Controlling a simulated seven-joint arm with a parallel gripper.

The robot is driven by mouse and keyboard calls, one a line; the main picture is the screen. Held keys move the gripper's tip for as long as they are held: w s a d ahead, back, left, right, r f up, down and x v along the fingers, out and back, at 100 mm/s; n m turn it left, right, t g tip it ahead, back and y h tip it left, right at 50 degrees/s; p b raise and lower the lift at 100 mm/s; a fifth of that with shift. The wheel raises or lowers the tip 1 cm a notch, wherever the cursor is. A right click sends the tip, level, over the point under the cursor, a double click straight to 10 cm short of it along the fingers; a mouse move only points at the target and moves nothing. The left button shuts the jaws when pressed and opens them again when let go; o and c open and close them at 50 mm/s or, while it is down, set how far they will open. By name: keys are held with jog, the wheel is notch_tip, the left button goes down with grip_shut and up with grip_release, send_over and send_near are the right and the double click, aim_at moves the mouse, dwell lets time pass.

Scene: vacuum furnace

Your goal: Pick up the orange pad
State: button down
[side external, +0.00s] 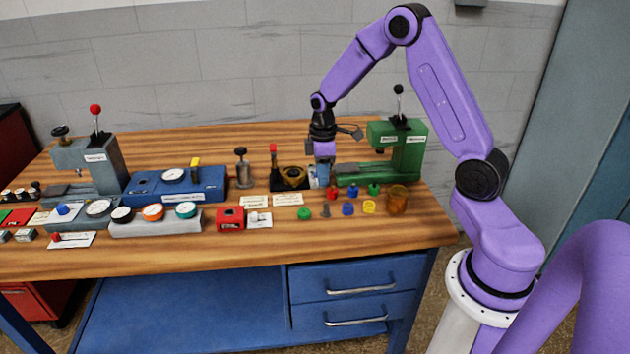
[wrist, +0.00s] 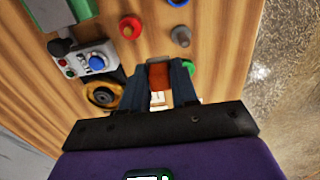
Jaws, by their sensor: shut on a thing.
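The orange pad (wrist: 158,76) shows in the wrist view as a small orange-brown block between the two dark fingers of my gripper (wrist: 159,85). The fingers press on it from both sides, so my gripper is shut on it. In the side view my gripper (side external: 323,178) points down, low over the right part of the bench, left of the green press. The pad cannot be made out there, and whether it clears the bench top is unclear.
The green press (side external: 405,150) stands close on the right. A black-and-yellow ring fixture (side external: 292,177) is close on the left. Several coloured knobs, including a green one (side external: 304,214), and an amber cup (side external: 397,199) stand in front. The bench's front strip is clear.

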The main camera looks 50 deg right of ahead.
jog(key=s+a+r, duration=0.2)
jog(key=s+r, duration=0.3)
jog(key=s, duration=0.4)
jog(key=shift+s+a, duration=0.25)
jog(key=c, duration=1.4)
grip_release()
jog(key=c, duration=0.4)
